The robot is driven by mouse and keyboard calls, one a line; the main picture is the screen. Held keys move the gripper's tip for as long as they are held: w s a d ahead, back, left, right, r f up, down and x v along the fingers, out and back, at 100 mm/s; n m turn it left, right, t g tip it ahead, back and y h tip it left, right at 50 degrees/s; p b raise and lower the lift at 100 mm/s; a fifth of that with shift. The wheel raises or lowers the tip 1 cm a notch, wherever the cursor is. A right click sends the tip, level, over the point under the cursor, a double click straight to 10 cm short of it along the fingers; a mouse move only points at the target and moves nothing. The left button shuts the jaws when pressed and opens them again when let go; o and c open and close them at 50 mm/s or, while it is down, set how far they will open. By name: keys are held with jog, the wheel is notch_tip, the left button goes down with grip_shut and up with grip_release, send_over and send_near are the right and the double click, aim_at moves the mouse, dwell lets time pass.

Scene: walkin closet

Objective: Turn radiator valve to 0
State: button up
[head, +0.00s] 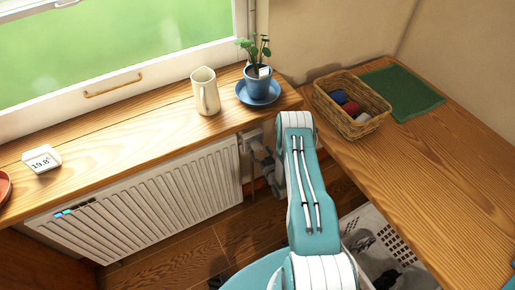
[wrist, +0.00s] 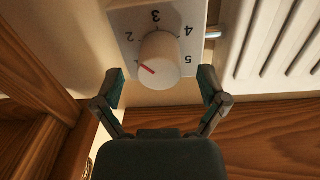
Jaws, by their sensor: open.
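The radiator valve is a round white knob (wrist: 160,58) on a pale square dial plate (wrist: 121,22), seen in the wrist view. The numbers 2, 3, 4 and 5 show on the plate; no 0 can be made out. The knob's red mark points left, below the 2. My gripper (wrist: 161,82) is open, with one finger to the left and one to the right of the knob's lower part. Neither finger visibly touches it. In the head view my arm partly hides the gripper (head: 262,160) at the radiator's right end, and the knob cannot be made out.
The white radiator (head: 150,200) sits under a wooden sill (head: 120,132) holding a jug (head: 205,92), a potted plant (head: 257,82) and a thermometer (head: 41,158). A wooden counter (head: 430,160) with a wicker basket (head: 350,125) and a white laundry basket (head: 375,245) flank my arm's right.

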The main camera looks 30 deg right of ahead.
jog(key=shift+w, duration=1)
jog(key=c, duration=1.1)
